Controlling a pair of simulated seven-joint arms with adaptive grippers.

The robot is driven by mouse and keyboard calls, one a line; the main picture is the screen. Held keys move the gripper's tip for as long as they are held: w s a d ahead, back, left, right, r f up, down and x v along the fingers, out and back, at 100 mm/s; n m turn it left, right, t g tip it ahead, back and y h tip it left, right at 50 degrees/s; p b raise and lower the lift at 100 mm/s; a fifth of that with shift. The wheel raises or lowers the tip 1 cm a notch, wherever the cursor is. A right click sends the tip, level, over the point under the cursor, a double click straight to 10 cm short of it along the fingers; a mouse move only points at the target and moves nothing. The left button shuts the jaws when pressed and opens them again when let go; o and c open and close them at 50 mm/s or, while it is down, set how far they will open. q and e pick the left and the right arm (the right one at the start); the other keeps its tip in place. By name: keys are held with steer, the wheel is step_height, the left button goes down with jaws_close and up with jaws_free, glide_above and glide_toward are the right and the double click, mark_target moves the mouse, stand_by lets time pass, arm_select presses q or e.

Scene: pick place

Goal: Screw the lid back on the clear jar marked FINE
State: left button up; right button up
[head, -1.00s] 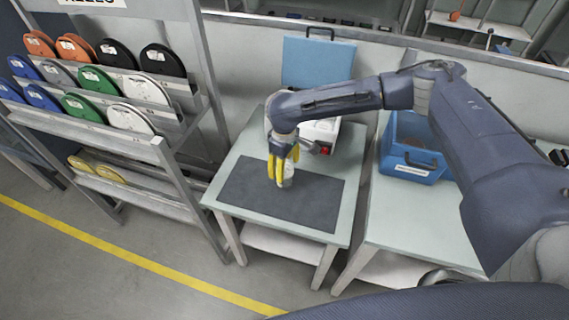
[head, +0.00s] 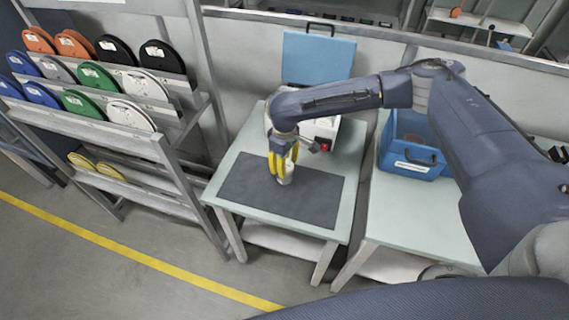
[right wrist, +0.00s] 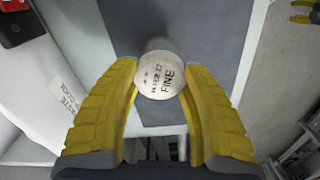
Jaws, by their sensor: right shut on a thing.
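My right gripper (head: 284,176) points down over the dark mat (head: 245,190), its two yellow fingers closed around the jar's top. In the right wrist view, my right gripper (right wrist: 160,85) has its fingertips on both sides of a round pale lid (right wrist: 161,76) with dark print reading FINE. A small pale part of the jar (head: 287,181) shows below the fingers, upright above the mat. The lid hides most of the jar from above, so I cannot tell how it is seated. My left gripper (right wrist: 300,11) shows small at the upper right corner, its yellow fingers apart and empty.
A white box with a red button (head: 320,132) stands behind the mat. A blue bin (head: 412,168) stands on the table to the right. A rack of coloured discs (head: 145,142) stands to the left. The front of the mat is clear.

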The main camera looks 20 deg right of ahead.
stand_by(0.3)
steer(key=shift+m, duration=2)
steer(key=shift+m, duration=2.6)
steer(key=o, duration=1)
steer(key=c, duration=0.4)
